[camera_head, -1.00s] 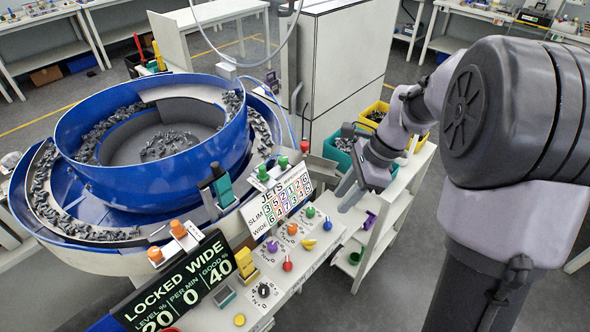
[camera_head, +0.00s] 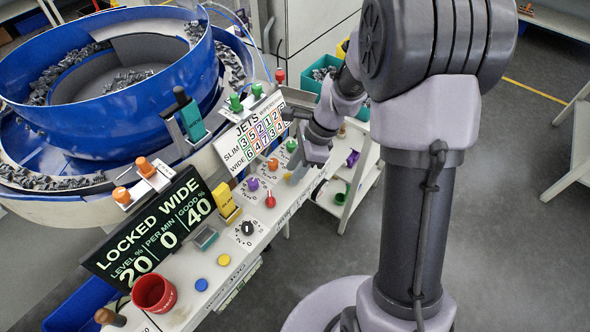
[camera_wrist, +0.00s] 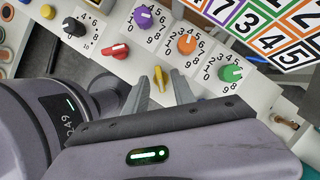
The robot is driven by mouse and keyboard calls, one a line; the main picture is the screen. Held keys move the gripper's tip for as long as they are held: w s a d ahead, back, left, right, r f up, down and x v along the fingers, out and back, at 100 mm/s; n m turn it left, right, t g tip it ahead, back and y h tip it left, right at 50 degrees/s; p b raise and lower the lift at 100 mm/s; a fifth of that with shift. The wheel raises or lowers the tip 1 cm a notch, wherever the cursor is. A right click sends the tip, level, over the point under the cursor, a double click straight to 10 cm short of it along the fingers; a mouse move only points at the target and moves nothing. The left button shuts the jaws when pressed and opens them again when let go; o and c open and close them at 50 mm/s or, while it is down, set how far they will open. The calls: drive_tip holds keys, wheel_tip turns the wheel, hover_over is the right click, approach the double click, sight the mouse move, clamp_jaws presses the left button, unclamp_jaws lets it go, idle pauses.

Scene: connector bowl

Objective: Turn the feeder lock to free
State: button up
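The panel beside the bowl feeder carries several coloured turn handles. In the wrist view these are a yellow handle (camera_wrist: 161,76), a red handle (camera_wrist: 116,50) and a black dial (camera_wrist: 74,27). No readable label shows which one is the feeder lock. The display (camera_head: 150,230) reads LOCKED WIDE, 20, 0, 40. My gripper (camera_wrist: 161,80) is open and empty, its fingertips to either side of the yellow handle in the picture; contact cannot be told. In the head view the red handle (camera_head: 269,200) stands clear, left of my gripper, whose wrist partly hides the panel's far end.
Purple (camera_wrist: 145,18), orange (camera_wrist: 186,44) and green (camera_wrist: 231,73) dials line the panel close to my gripper. The JETS board (camera_head: 255,130) stands behind them. A red cup (camera_head: 154,293) and the blue bowl (camera_head: 110,80) are left. Open floor lies right.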

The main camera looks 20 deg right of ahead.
drive_tip(key=shift+c, duration=0.2)
clamp_jaws()
drive_tip(key=shift+r+p, duration=0.1)
drive_tip(key=shift+p, duration=0.2)
drive_tip(key=n+g+p, duration=0.1)
drive_tip(key=n+p, duration=0.1)
drive_tip(key=n, duration=0.1)
drive_tip(key=shift+w+r+p, duration=0.1)
drive_tip(key=shift+w+p, duration=0.05)
drive_tip(key=shift+p, duration=0.2)
drive_tip(key=n+g+p, duration=0.1)
drive_tip(key=n+p, duration=0.2)
drive_tip(key=shift+w+n+g, duration=0.15)
drive_tip(key=shift+n+g, duration=0.15)
drive_tip(key=n+g+h+p, duration=0.1)
drive_tip(key=n+p, duration=0.1)
drive_tip(key=n, duration=0.1)
drive_tip(key=n+p, duration=0.2)
drive_tip(key=n, duration=0.1)
drive_tip(key=shift+w+a+g+h, duration=0.2)
drive_tip(key=shift+g+h, duration=0.2)
drive_tip(key=shift+w+a+n+g+h+p, duration=0.15)
drive_tip(key=shift+n+h+p, duration=0.45)
drive_tip(key=shift+n, duration=0.75)
drive_tip(key=shift+s+n+g+h+p, duration=0.15)
drive_tip(key=shift+n+h+p, duration=0.25)
drive_tip(key=shift+n+p, duration=0.65)
drive_tip(key=shift+w+n, duration=0.1)
drive_tip(key=shift+n, duration=0.3)
